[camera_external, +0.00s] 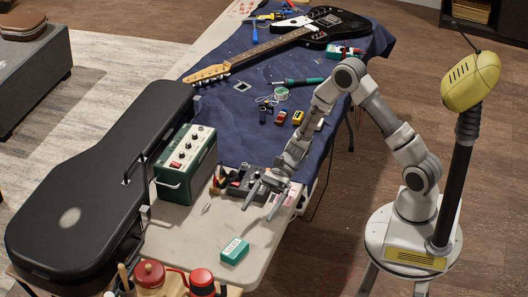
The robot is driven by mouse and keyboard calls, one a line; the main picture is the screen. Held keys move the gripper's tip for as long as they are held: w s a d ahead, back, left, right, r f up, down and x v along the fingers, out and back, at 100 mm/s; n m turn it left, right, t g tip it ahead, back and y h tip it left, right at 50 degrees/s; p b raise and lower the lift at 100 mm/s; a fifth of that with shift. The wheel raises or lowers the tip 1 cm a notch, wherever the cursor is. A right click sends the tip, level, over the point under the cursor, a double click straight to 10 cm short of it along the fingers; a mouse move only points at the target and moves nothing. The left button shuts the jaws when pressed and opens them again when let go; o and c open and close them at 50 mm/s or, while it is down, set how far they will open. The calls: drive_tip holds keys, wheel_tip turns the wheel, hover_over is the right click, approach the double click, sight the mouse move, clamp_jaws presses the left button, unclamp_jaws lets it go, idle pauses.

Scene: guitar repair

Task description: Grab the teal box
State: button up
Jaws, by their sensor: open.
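A small teal box (234,251) with a white label lies on the bare near end of the table (195,229), close to its front edge. My gripper (258,207) is open and empty. It is above the table, up and to the right of the teal box in the picture, with its fingers pointing down and to the left. The gripper and the box are apart. Nothing covers the teal box.
A green amplifier (186,165) and a black guitar case (85,190) stand left of the gripper. A dark pedal device (240,183) is just behind it. Red containers (150,274) stand in front. A guitar (290,36) lies on blue cloth. Bare table surrounds the box.

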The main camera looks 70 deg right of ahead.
drive_tip(key=b, duration=0.2)
approach(235, 247)
drive_tip(key=x, duration=0.5)
drive_tip(key=shift+d+f, duration=0.2)
drive_tip(key=shift+f, duration=0.2)
drive_tip(key=shift+r+b+x, duration=0.15)
drive_tip(key=shift+b+x, duration=0.05)
drive_tip(key=shift+x, duration=1.2)
drive_tip(key=shift+r+b+x, duration=0.15)
drive_tip(key=shift+b+x, duration=0.05)
drive_tip(key=shift+x, duration=1.2)
drive_tip(key=shift+a, duration=0.15)
drive_tip(key=c, duration=1.5)
drive_tip(key=shift+o, duration=0.2)
drive_tip(key=shift+r, duration=0.15)
